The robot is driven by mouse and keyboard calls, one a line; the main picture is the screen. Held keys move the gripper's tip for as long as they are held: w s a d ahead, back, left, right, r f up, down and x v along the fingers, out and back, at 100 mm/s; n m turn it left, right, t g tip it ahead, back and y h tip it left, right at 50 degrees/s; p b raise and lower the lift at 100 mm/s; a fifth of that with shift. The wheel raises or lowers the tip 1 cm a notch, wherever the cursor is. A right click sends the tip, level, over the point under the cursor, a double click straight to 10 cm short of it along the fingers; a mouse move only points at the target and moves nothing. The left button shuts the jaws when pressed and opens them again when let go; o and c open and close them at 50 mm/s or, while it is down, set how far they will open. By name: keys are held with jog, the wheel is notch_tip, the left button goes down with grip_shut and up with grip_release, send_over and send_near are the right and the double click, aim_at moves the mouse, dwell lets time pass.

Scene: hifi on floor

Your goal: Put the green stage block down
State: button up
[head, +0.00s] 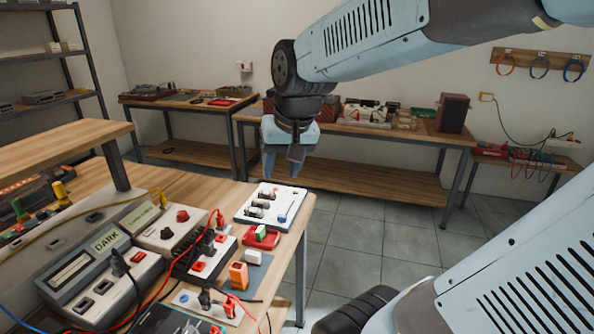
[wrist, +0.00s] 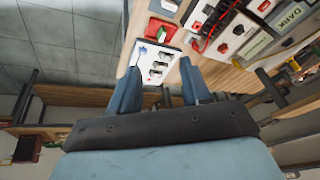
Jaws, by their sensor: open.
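A small block with green and white faces (head: 262,231) sits in a red tray (head: 250,241) near the right edge of the wooden bench. I take it for the green stage block. It also shows in the wrist view (wrist: 162,34), in the red tray (wrist: 155,25) near the top. My gripper (head: 284,168) is open and points down above the far side of the white board, apart from the block. In the wrist view, my gripper's fingers (wrist: 160,68) are spread with nothing held between them.
The white board (head: 253,212) with small dark parts and a blue piece lies behind the tray. An orange block (head: 238,274) stands in front on a grey-blue pad. Cables and a grey "DARK" device (head: 85,262) crowd the left. Open tiled floor (head: 350,245) lies right of the bench.

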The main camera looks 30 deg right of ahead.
jog(key=s+r+n+t, duration=0.1)
jog(key=s+r+n, duration=0.1)
jog(key=s, duration=0.5)
jog(key=shift+h, duration=0.3)
